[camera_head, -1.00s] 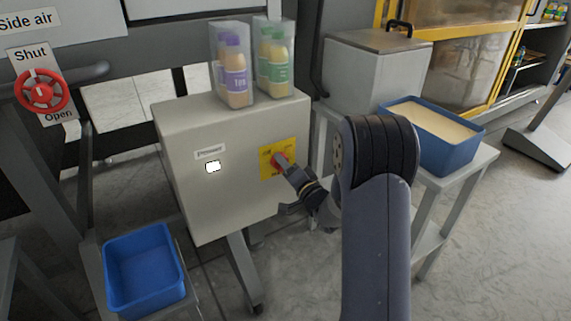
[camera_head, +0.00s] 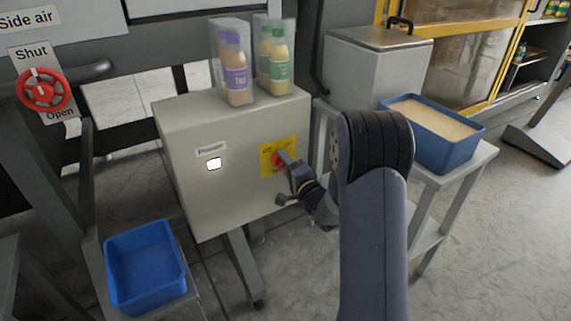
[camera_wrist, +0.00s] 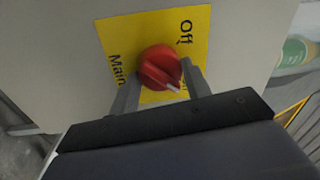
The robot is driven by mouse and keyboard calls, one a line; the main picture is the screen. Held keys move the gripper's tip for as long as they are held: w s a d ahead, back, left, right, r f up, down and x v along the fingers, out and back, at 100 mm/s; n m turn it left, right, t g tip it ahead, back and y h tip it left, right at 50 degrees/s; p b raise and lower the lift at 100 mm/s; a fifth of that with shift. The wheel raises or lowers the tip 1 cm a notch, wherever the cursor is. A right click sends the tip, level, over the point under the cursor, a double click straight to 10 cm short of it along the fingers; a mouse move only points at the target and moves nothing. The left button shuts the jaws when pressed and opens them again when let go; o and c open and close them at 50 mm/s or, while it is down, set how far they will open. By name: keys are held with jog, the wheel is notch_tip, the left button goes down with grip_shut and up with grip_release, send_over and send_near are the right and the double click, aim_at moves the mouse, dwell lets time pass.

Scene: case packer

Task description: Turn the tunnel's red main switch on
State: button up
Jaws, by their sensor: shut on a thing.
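The red main switch (camera_head: 276,160) is a round knob on a yellow plate (camera_head: 266,168) on the front of a grey cabinet. In the wrist view, the red switch (camera_wrist: 158,66) sits between the two fingers of my gripper (camera_wrist: 160,76), which is shut on it. The knob's white mark points to the lower right, away from the "Off" label (camera_wrist: 186,32) and toward lettering mostly hidden by a finger. "Main" (camera_wrist: 117,70) reads on the plate's left. In the head view, my gripper (camera_head: 284,159) reaches the switch from the lower right and partly covers it.
The grey cabinet (camera_head: 200,120) bears a lit white "Power" lamp (camera_head: 213,164) and two clear cases of bottles (camera_head: 236,75). A blue bin (camera_head: 145,262) stands at lower left. A blue tub (camera_head: 447,155) stands on a side table at right. A red valve wheel (camera_head: 42,90) is at far left.

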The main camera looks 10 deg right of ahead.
jog(key=o, duration=1)
jog(key=shift+s, duration=0.1)
jog(key=v, duration=1)
jog(key=shift+s+d+f+p, duration=0.1)
jog(key=shift+s+p, duration=0.2)
jog(key=shift+p, duration=0.1)
jog(key=b+x, duration=0.1)
jog(key=x, duration=0.9)
jog(key=shift+w, duration=0.4)
